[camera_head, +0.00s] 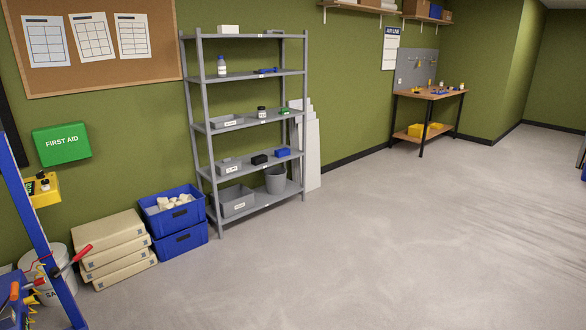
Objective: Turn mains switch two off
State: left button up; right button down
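No switch that I can identify as mains switch two shows in the head view. A yellow box (45,190) with small dark parts on it is at the far left edge, partly behind a slanted blue post (38,220). I cannot tell what the box is or read any marking on it. Neither my left nor my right gripper is in view.
A grey shelf unit (219,178) stands against the green wall. A wooden workbench (445,94) stands far back. The floor (390,240) is clear.

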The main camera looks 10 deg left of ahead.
aim_at(39, 175)
jog(key=i+j+u, duration=0.1)
jog(key=i+u, duration=0.35)
jog(key=i+l+u, duration=0.15)
jog(key=i+u, duration=0.25)
jog(key=i, duration=0.2)
jog(key=i+l+u, duration=0.25)
jog(key=i+u, duration=0.2)
jog(key=i+j+u, duration=0.15)
jog(key=i+u, duration=0.85)
jog(key=i, duration=0.15)
jog(key=i+z, duration=0.15)
jog(key=i+l, duration=0.05)
jog(key=i, duration=0.05)
